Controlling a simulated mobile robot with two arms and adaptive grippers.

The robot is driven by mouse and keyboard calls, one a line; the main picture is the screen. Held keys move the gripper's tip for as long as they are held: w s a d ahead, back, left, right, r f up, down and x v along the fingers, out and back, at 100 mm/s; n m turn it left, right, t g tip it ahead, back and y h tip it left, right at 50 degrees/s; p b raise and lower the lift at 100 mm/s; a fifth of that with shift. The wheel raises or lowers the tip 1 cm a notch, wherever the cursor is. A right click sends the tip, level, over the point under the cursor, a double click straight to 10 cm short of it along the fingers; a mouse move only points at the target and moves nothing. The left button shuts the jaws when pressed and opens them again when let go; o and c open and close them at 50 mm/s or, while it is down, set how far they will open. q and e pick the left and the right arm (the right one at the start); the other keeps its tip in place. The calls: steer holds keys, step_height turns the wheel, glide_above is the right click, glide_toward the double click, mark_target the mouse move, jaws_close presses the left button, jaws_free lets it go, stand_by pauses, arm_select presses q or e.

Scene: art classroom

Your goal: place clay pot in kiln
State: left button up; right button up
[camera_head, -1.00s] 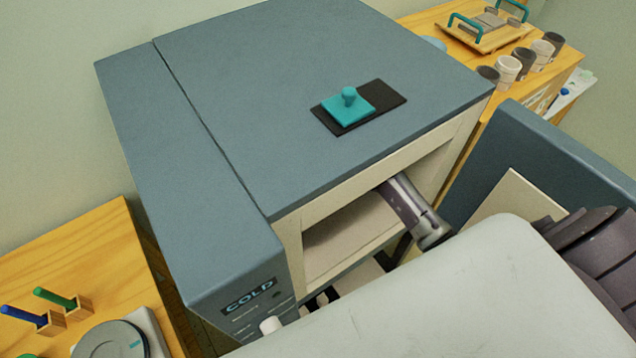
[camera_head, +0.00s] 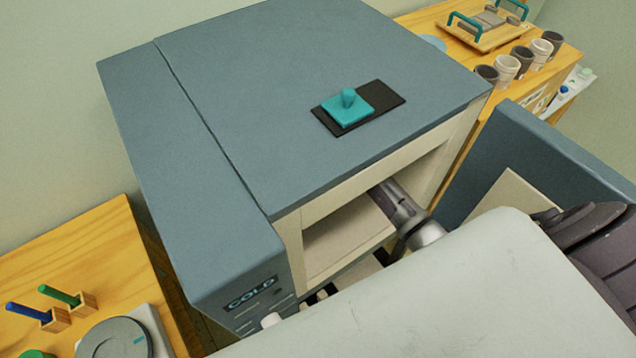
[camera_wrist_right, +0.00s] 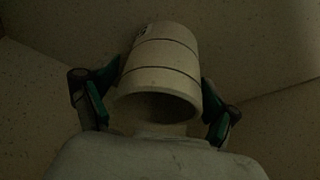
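The kiln (camera_head: 300,95) is a blue-grey box with its door (camera_head: 560,150) swung open to the right. Its pale chamber (camera_head: 345,240) shows below the top. My right arm reaches into the chamber, and the kiln top hides the gripper in the head view. In the right wrist view, a pale clay pot (camera_wrist_right: 160,72) with dark bands stands between the fingers of my right gripper (camera_wrist_right: 158,98). Its open mouth faces the camera. Both fingers appear pressed against its sides. Speckled chamber surfaces surround it; whether the pot touches one is unclear. My left gripper is not in view.
The right table holds several cups (camera_head: 507,67) and a tray (camera_head: 490,32). The left table (camera_head: 85,258) holds pens in holders and a round grey device (camera_head: 115,340). The open door stands close to my arm.

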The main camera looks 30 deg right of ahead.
steer(key=shift+r, duration=0.1)
steer(key=shift+s+d+r, duration=0.1)
steer(key=shift+r, duration=0.15)
steer(key=v, duration=0.2)
steer(key=shift+s+d+r, duration=0.1)
steer(key=shift+s+r, duration=0.05)
steer(key=shift+r, duration=0.15)
steer(key=s+d, duration=0.1)
steer(key=s, duration=0.2)
steer(key=s+d+b, duration=0.1)
steer(key=s+d, duration=0.1)
steer(key=s, duration=0.1)
steer(key=s+d+b, duration=0.1)
steer(key=s+d, duration=0.1)
steer(key=s, duration=0.1)
steer(key=shift+s+d+f, duration=0.15)
steer(key=shift+s, duration=0.05)
steer(key=shift+s+d, duration=0.3)
steer(key=shift+s, duration=0.15)
